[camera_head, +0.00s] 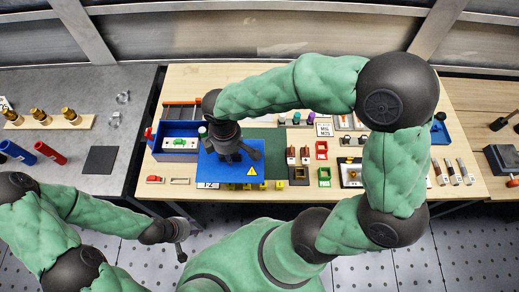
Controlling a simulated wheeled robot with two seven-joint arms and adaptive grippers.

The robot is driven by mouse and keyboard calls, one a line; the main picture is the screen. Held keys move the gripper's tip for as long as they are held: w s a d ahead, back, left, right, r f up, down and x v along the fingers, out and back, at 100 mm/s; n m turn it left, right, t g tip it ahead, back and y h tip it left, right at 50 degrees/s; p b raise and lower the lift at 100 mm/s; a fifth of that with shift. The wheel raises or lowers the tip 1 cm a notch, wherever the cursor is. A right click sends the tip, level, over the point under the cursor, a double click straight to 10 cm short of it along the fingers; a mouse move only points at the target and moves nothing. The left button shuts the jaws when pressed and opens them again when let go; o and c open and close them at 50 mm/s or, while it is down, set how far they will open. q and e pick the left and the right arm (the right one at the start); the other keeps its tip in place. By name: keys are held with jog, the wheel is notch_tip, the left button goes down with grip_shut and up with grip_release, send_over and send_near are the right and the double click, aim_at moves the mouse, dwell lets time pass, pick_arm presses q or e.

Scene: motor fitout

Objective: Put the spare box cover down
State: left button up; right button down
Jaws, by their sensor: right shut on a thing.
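The spare box cover (222,174) is a flat blue plate with a yellow warning triangle near its lower right corner. My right gripper (238,155) is over the cover and shut on it; the fingers' hold is partly hidden by the wrist. The cover overlaps part of the green mat (271,147) in this view; I cannot tell whether it touches anything beneath it. My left gripper (181,243) is in front of the bench's near edge, away from the cover. Its fingers are too small to read.
A blue box (170,155) stands left of the cover. Several yellow parts show at the cover's near edge. A grey bench (75,80) at left holds brass pieces and red and blue cylinders.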

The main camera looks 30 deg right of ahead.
jog(key=d+f, duration=0.1)
jog(key=w+d, duration=0.1)
jog(key=d, duration=0.1)
jog(key=d+f+b, duration=0.1)
jog(key=d, duration=0.1)
jog(key=shift+w+d+f, duration=0.25)
jog(key=shift+w+f, duration=0.05)
jog(key=shift+f, duration=0.05)
jog(key=d+f, duration=0.2)
jog(key=w+d+f+b, duration=0.1)
jog(key=d+f, duration=0.1)
jog(key=f, duration=0.1)
jog(key=shift+w+d+b, duration=0.2)
jog(key=shift+d+b, duration=0.05)
jog(key=shift+b, duration=0.05)
jog(key=shift+d+f, duration=0.15)
jog(key=shift+f, duration=0.1)
jog(key=shift+w+d+f+b, duration=0.15)
jog(key=shift+f+b, duration=0.25)
jog(key=shift+f, duration=0.5)
jog(key=shift+d+f+b, duration=0.1)
jog(key=shift+f+b, duration=0.25)
jog(key=shift+f, duration=0.5)
jog(key=shift+f, duration=0.15)
jog(key=c, duration=1.1)
grip_release()
jog(key=shift+o, duration=0.2)
notch_tip(320, 180, up, 12)
jog(key=p, duration=0.3)
jog(key=shift+p, duration=0.35)
